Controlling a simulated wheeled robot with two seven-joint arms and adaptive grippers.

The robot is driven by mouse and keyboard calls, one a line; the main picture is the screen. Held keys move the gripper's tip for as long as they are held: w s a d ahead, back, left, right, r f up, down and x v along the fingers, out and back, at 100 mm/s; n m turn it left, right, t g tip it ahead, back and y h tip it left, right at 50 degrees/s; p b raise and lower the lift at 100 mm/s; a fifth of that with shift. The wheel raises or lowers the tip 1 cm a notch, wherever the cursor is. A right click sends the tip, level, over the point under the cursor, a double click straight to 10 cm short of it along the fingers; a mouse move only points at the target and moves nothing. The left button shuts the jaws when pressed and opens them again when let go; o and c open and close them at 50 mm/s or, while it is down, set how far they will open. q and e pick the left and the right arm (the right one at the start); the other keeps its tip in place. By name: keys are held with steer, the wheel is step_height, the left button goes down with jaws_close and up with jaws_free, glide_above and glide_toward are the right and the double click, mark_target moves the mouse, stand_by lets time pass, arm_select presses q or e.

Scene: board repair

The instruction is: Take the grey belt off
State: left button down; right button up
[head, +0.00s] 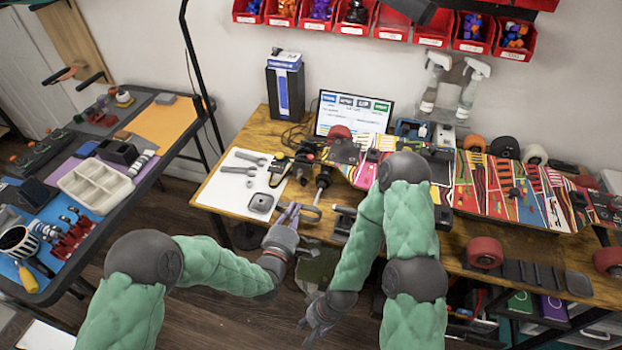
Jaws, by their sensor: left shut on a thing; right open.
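My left gripper (296,212) is at the front edge of the wooden workbench, just right of the white mat. It is shut on a small grey looped piece (306,213) that looks like the grey belt; its outline is hard to make out at this size. The colourful skateboard (500,190) lies upside down along the bench, to the right of my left gripper. My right gripper (318,312) hangs low in front of the bench, apart from the board, and is open and empty.
A white mat (225,190) holds wrenches (240,170) and a square grey part (261,203). A screwdriver (322,182) stands right of it. A monitor (352,113) and spray bottles (470,90) are behind. A side table (150,115) with trays is at left.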

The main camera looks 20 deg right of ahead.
arm_select(q)
steer(key=shift+r, duration=0.1)
steer(key=s+a+r+p, duration=0.3)
steer(key=s+r+p, duration=0.2)
steer(key=r, duration=0.1)
steer(key=shift+a+r+p, duration=0.2)
steer(key=shift+r+p, duration=0.15)
steer(key=shift+r, duration=0.05)
stand_by(0.6)
stand_by(0.4)
